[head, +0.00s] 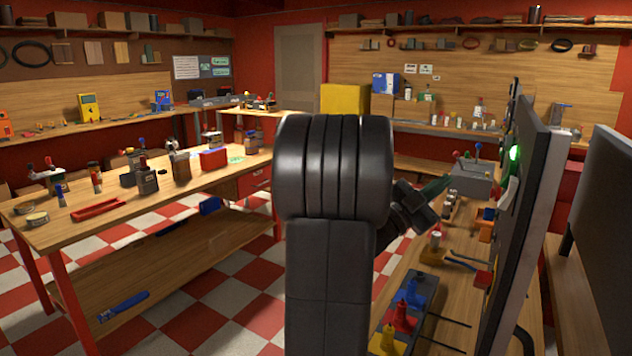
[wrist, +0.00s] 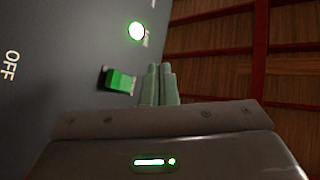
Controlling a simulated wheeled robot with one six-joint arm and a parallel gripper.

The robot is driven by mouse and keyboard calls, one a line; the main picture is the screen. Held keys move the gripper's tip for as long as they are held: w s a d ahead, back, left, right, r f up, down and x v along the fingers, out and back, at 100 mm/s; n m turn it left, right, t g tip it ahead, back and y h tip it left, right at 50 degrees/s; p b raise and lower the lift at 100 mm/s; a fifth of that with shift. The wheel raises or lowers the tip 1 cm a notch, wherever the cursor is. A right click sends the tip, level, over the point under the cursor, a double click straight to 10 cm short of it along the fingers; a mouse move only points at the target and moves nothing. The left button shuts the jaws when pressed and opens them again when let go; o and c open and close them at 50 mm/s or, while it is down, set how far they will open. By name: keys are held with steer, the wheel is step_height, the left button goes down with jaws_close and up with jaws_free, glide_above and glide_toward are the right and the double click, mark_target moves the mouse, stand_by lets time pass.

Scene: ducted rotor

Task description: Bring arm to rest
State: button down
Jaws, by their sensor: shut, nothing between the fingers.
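My arm stands upright in the middle of the head view and bends to the right behind its thick dark joint. My gripper (head: 437,187) points toward the tall dark panel (head: 531,180) on the right. In the wrist view the two pale green fingers of my gripper (wrist: 160,70) are together, with nothing between them. A green switch (wrist: 121,79) on the panel sits just left of the fingertips, with a visible gap. A round lamp (wrist: 136,31) above it glows green. The word OFF is printed on the panel's left.
A workbench (head: 498,340) with several tools, bottles and a grey box (head: 470,180) runs below the panel. A dark screen-like slab (head: 606,230) stands at far right. Another cluttered workbench (head: 110,225) is on the left. Checkered floor (head: 225,300) lies open between.

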steer(key=shift+r, duration=0.1)
steer(key=s+d, duration=0.1)
steer(key=d+r, duration=0.1)
steer(key=d, duration=0.1)
steer(key=s+d, duration=0.1)
steer(key=shift+s+d+r, duration=0.25)
steer(key=shift+s+r, duration=0.1)
steer(key=shift+r, duration=0.05)
stand_by(0.3)
steer(key=shift+r+p, duration=0.5)
steer(key=shift+p, duration=0.7)
